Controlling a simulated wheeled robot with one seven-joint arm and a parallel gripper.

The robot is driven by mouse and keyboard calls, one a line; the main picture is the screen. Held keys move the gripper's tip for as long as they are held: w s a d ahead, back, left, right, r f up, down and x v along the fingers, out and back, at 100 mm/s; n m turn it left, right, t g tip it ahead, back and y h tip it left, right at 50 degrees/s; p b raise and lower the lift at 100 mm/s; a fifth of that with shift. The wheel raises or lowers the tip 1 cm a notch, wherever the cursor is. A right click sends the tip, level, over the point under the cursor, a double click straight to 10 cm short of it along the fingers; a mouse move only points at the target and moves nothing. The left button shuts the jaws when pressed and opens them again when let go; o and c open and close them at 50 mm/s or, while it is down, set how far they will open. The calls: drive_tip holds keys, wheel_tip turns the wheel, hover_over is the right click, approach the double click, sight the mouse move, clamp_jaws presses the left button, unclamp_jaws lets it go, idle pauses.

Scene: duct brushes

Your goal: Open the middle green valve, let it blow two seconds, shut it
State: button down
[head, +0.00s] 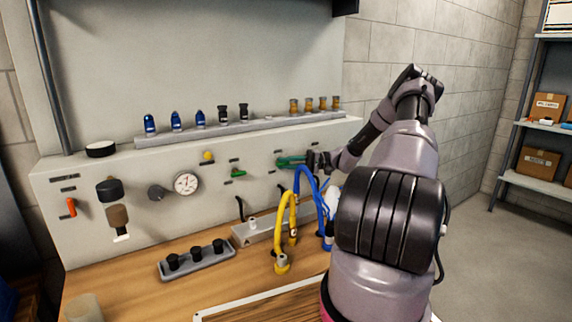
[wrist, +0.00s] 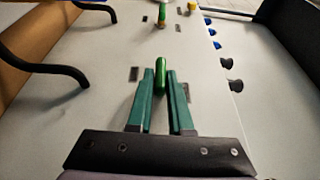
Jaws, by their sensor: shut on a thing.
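My gripper (head: 287,161) reaches the sloped grey panel from the right, at the middle of three small labels. In the wrist view my gripper (wrist: 160,74) has its two teal fingers on either side of a green valve handle (wrist: 161,82), shut on it. In the head view the fingers cover most of this handle, so its angle is hard to tell. Another green valve (head: 237,174) is on the panel to the left; a green handle (wrist: 162,12) also shows ahead in the wrist view. Any valve under the right label is hidden by my arm.
A round gauge (head: 186,183), a yellow knob (head: 208,156) and an orange lever (head: 71,207) are on the panel. Below my gripper stand a yellow hose (head: 285,222) and a blue hose (head: 312,178). A rail (head: 240,127) with several small fittings runs above.

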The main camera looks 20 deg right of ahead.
idle(0.3)
drive_tip(key=c, duration=0.9)
unclamp_jaws()
drive_tip(key=shift+o, duration=0.2)
drive_tip(key=s+d, duration=0.2)
drive_tip(key=d, duration=0.8)
drive_tip(key=shift+d+f, duration=0.15)
drive_tip(key=shift+d, duration=0.15)
drive_tip(key=shift+s, duration=0.1)
drive_tip(key=shift+a, duration=0.1)
